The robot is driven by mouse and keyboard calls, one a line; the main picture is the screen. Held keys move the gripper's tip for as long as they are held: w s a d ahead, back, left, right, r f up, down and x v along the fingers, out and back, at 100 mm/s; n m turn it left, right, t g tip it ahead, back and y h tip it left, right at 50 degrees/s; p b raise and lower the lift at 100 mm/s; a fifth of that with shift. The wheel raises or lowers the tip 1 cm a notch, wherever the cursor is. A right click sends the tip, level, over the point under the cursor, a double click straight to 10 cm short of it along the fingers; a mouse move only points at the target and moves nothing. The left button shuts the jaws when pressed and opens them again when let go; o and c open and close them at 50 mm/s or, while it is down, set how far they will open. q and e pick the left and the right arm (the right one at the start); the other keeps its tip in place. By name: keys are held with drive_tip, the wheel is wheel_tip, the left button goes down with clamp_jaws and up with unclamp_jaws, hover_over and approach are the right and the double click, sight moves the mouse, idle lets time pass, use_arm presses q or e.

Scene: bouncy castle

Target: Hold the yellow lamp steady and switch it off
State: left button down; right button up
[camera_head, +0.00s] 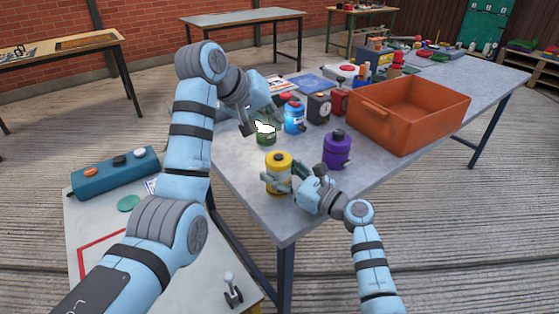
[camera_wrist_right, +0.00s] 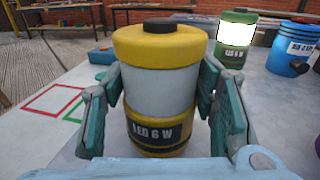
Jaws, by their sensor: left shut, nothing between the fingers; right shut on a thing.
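The yellow lamp (camera_head: 278,160) stands upright near the front corner of the grey table. It also shows close up in the right wrist view (camera_wrist_right: 155,50), with a black button (camera_wrist_right: 166,26) on top and an "LED 6 W" label. Its pale middle band looks dull grey, not glowing. My right gripper (camera_head: 284,181) is shut around the lamp's sides, one finger on each side. My left gripper (camera_head: 249,126) is shut and empty, behind and left of the yellow lamp, close to the green lamp (camera_head: 265,140). The exact gap there is hard to tell.
The green lamp glows white. A blue canister (camera_head: 294,118) stands beside it. A purple lamp (camera_head: 337,150) is right of the yellow one. A large orange crate (camera_head: 405,130) fills the table's right middle. A lower table (camera_head: 170,232) is at front left.

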drive_tip(key=o, duration=1.5)
drive_tip(key=shift+o, duration=0.2)
